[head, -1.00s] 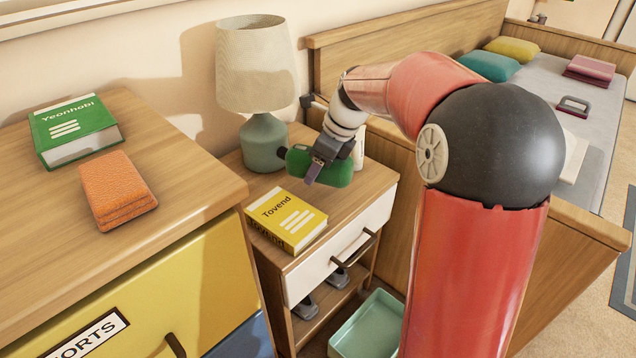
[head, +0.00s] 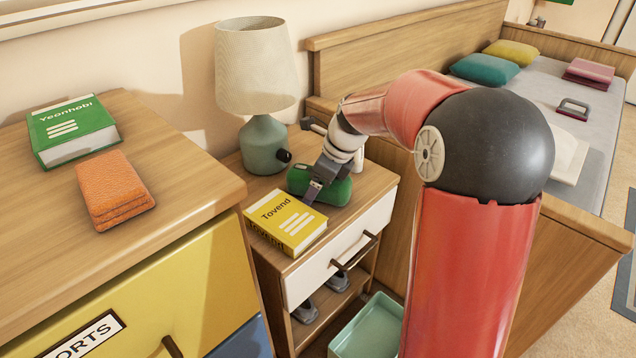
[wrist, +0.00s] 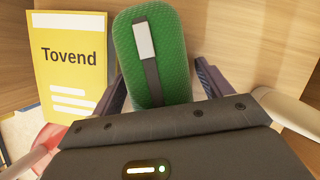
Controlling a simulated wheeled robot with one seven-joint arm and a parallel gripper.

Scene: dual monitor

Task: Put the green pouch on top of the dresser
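The green pouch (head: 336,191) is over the small nightstand (head: 367,187), beside the lamp and behind the yellow book. My gripper (head: 312,192) reaches down over it, and a finger covers part of it in the head view. In the wrist view the pouch (wrist: 174,52), with a dark strap and a pale tag, lies between the two fingers (wrist: 160,80).
On the dresser lie a green book (head: 72,130) and an orange stack (head: 114,190); its right part is clear. A lamp (head: 263,145) and a yellow "Tovend" book (head: 286,222) stand close to my gripper. The bed frame (head: 400,45) is behind. A teal bin (head: 368,330) is below.

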